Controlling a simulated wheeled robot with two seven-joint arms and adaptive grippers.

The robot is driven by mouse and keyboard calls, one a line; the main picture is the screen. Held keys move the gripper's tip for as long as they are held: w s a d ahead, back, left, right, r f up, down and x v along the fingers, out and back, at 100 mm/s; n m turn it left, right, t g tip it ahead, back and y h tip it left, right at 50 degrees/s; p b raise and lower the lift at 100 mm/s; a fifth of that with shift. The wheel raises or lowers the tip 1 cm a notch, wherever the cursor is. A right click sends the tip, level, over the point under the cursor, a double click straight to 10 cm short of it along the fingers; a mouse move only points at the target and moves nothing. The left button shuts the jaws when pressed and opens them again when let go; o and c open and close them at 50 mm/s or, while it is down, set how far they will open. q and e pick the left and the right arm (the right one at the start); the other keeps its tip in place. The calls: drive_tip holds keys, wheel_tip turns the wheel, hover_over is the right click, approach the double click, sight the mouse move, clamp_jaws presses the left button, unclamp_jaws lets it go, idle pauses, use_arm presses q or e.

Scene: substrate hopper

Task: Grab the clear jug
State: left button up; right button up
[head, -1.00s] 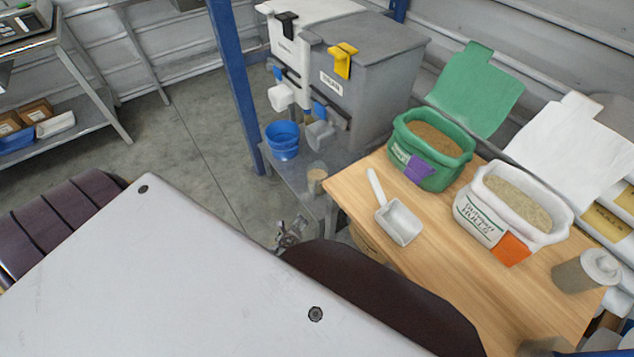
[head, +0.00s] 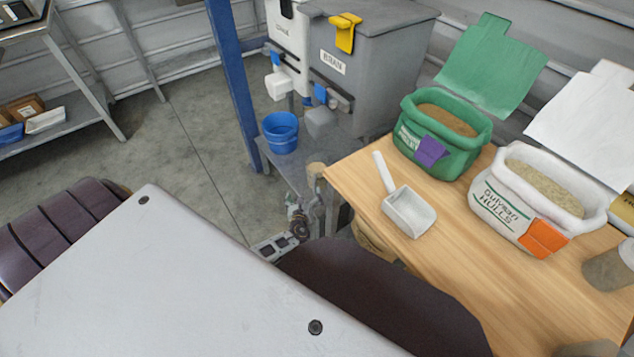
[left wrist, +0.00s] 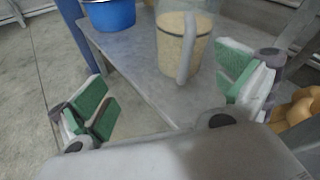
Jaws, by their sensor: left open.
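The clear jug (left wrist: 185,42) stands on the grey metal shelf in the left wrist view, part filled with pale grain. Its handle points toward my wrist camera, and its top is cut off by the frame edge. My left gripper (left wrist: 165,90) is open, its green-padded fingers spread to either side, with the jug ahead between them and apart from both pads. In the head view the jug (head: 316,172) shows only in part beside the table edge. My left gripper (head: 302,208) is just below it there. My right gripper is not in view.
A blue bucket (head: 281,132) stands on the shelf (left wrist: 142,82) beyond the jug, under the hoppers (head: 360,75). The wooden table (head: 455,230) holds a scoop (head: 408,211), a green bag (head: 440,140) and a white bag (head: 520,205). A blue post (head: 233,80) rises at the shelf's left.

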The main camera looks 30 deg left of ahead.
sight(316, 173)
use_arm(q)
drive_tip(key=w+r+m+t+b, duration=0.1)
drive_tip(key=w+r+m+b, duration=0.1)
drive_tip(key=b, duration=0.1)
drive_tip(key=w+d+r+m+t+b, duration=0.1)
drive_tip(key=w+r+m+t+b, duration=0.1)
drive_tip(key=w, duration=0.1)
drive_tip(key=shift+d+b, duration=0.15)
drive_tip(key=shift+b, duration=0.25)
drive_tip(key=shift+w+d+r+t, duration=0.1)
drive_tip(key=shift+r+t, duration=0.15)
drive_tip(key=shift+t, duration=0.05)
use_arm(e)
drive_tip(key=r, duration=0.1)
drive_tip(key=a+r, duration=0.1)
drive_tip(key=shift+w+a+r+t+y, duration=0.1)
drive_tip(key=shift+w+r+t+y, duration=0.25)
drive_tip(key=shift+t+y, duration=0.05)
use_arm(q)
drive_tip(key=shift+b+x, duration=0.5)
drive_tip(key=shift+x, duration=0.65)
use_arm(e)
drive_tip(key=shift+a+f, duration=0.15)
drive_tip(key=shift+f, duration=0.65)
use_arm(q)
drive_tip(key=shift+w+f, duration=0.1)
